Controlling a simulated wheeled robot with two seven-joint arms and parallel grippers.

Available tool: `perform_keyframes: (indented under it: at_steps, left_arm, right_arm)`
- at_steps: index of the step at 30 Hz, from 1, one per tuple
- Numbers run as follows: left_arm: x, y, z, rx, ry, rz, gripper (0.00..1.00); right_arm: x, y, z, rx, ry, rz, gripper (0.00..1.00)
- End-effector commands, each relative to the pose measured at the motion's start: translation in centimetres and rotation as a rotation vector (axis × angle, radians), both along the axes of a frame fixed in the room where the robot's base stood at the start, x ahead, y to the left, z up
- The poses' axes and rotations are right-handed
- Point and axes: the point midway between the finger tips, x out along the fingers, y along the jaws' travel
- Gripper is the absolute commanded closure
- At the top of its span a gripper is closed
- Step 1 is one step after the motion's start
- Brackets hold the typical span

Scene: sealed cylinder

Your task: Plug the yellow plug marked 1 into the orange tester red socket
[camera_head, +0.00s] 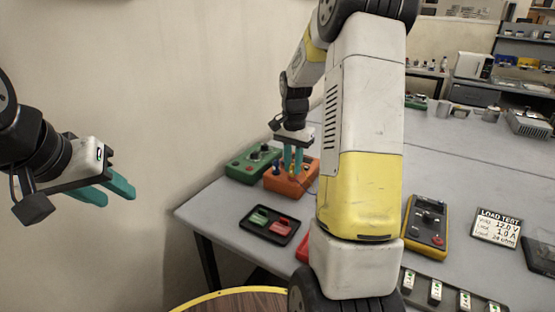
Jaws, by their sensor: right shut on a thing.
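The orange tester (281,186) stands near the table's far left edge. It has a blue part on its left and a red part at its back right. My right gripper (293,172) reaches down over the tester's top, its teal fingers shut on a small yellow piece, which looks like the yellow plug (292,181). The fingers mostly hide the plug; its mark cannot be read. The red socket cannot be made out for sure, nor whether the plug touches the tester. My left gripper (112,192) is open and empty, off the table at the left.
A green tester (245,170) stands just left of the orange one. A black tray (253,232) with a green and a red piece lies in front. My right arm hides the table's middle. A yellow-black meter (427,225) and a load test card (497,227) lie right.

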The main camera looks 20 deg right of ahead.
Motion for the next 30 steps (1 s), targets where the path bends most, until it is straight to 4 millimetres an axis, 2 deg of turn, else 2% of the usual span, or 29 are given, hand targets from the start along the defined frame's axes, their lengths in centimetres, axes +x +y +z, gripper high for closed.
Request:
perform_keyframes:
  at_steps: [14, 15, 18, 19, 30]
  left_arm:
    - [0.0, 0.0, 0.0, 0.0, 0.0, 0.0, 0.64]
    - [0.0, 0.0, 0.0, 0.0, 0.0, 0.0, 0.64]
    - [0.0, 0.0, 0.0, 0.0, 0.0, 0.0, 0.64]
    - [0.0, 0.0, 0.0, 0.0, 0.0, 0.0, 0.64]
    - [0.0, 0.0, 0.0, 0.0, 0.0, 0.0, 0.64]
  right_arm:
    - [0.01, -0.01, -0.58, 0.0, 0.0, 0.0, 1.0]
    - [0.02, -0.02, -0.62, 0.0, 0.0, -0.001, 0.78]
    - [0.02, -0.02, -0.6, 0.001, -0.001, -0.001, 0.59]
    - [0.01, -0.01, -0.6, 0.0, 0.0, -0.001, 0.55]
    - [0.03, -0.02, -0.08, -0.001, -0.001, 0.0, 0.55]
